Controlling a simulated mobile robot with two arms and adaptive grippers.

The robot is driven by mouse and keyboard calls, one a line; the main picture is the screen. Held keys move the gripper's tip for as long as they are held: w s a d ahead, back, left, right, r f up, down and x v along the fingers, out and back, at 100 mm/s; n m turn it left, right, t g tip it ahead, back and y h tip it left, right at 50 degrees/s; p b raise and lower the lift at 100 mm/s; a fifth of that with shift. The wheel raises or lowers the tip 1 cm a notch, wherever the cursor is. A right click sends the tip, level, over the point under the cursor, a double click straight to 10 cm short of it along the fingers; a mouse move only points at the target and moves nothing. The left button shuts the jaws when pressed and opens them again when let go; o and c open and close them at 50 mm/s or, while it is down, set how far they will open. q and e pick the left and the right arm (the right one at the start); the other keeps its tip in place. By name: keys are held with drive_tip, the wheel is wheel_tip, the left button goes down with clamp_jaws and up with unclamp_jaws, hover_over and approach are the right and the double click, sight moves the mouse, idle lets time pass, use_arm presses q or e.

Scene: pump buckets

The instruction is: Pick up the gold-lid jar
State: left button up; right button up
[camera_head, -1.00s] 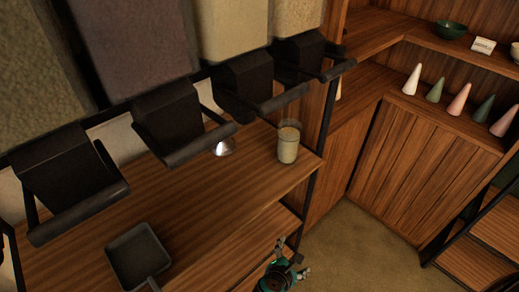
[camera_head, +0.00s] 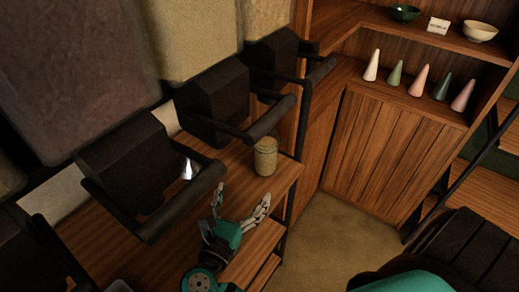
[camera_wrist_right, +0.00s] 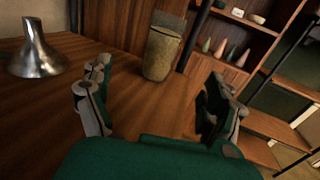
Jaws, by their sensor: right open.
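The jar (camera_head: 265,158) stands upright on the wooden shelf near its right end, below a dark dispenser. In the right wrist view the jar (camera_wrist_right: 161,55) has a pale speckled body and a dull gold-brown lid (camera_wrist_right: 168,21). My right gripper (camera_head: 241,200) is open and empty, in front of the jar with its fingers pointing towards it. In the right wrist view its fingers (camera_wrist_right: 160,78) are spread to either side, with the jar beyond them and apart from both. My left gripper is not in view.
Dark dispensers with bar handles (camera_head: 266,118) hang over the shelf. A metal funnel (camera_wrist_right: 38,55) stands left of the jar; part of it shows between handles. A cabinet at right holds several coloured cones (camera_head: 418,80) and bowls. The shelf between gripper and jar looks clear.

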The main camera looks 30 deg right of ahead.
sight(262, 159)
drive_tip(key=x, duration=0.3)
drive_tip(key=p+x, duration=0.1)
drive_tip(key=x, duration=0.3)
drive_tip(key=shift+s+d+r, duration=0.1)
drive_tip(key=shift+d+r, duration=0.1)
drive_tip(key=shift+d, duration=0.2)
drive_tip(key=x, duration=0.2)
drive_tip(key=shift+w+d+f, duration=0.15)
drive_tip(key=shift+w, duration=0.1)
drive_tip(key=shift+w+d+p, duration=0.2)
drive_tip(key=shift+d+p, duration=0.1)
drive_tip(key=shift+w+d, duration=0.15)
drive_tip(key=shift+d, duration=0.05)
drive_tip(key=p+x, duration=0.1)
drive_tip(key=x, duration=0.3)
drive_tip(key=shift+w+d, duration=0.15)
drive_tip(key=shift+d, duration=0.1)
drive_tip(key=c, duration=0.3)
drive_tip(key=shift+f, duration=0.1)
drive_tip(key=c, duration=1.4)
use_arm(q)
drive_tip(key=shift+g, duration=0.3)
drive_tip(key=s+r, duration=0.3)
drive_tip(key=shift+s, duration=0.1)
use_arm(e)
drive_tip(key=shift+c, duration=0.3)
